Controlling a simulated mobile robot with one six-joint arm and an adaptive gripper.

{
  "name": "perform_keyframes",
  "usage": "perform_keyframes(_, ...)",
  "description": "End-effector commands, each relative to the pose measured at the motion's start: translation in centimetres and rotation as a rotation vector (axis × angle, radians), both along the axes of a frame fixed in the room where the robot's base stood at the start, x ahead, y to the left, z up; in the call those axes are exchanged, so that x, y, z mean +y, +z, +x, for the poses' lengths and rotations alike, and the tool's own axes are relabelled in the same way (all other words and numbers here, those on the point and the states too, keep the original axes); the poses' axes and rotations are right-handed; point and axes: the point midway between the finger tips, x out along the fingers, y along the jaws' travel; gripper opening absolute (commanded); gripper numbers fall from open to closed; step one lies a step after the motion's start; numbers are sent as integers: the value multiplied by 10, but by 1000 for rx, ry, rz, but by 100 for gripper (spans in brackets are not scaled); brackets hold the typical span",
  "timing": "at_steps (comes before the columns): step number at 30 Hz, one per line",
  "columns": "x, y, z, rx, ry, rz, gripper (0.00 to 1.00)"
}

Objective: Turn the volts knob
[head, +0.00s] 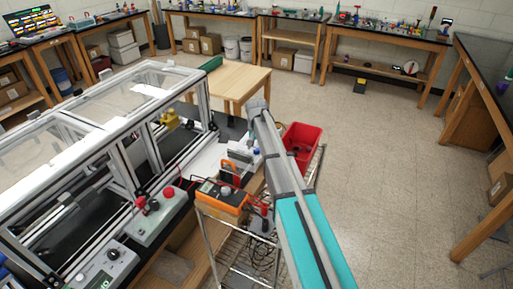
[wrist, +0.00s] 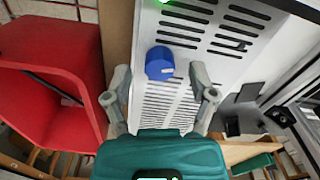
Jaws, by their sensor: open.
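A blue round knob (wrist: 160,63) stands out from a white slotted panel (wrist: 205,65) in the wrist view. I cannot read any label, so I cannot tell if it is the volts knob. My gripper (wrist: 160,96) is open and empty. Its two grey fingers point toward the panel, one to each side of the knob in the picture, with the knob a little beyond the tips. No contact shows. In the head view my arm reaches away over the bench side, and the fingers cannot be made out. A control box (head: 108,266) with a black knob (head: 112,254) sits lower left.
A red bin (head: 303,140) is close beside my arm and fills the left of the wrist view. An orange-and-grey device (head: 222,199) with cables sits on the wire cart. The aluminium extrusion frame (head: 140,130) stands left. Open floor (head: 385,170) lies right.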

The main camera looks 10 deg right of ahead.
Motion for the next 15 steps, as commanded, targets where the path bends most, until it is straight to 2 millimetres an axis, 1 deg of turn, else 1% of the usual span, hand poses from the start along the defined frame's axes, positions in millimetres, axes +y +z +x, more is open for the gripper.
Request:
perform_keyframes(1, 0, 9, 0, 0, 0, 0, 73)
perform_keyframes(15, 0, 47, 0, 0, 1, 0, 73)
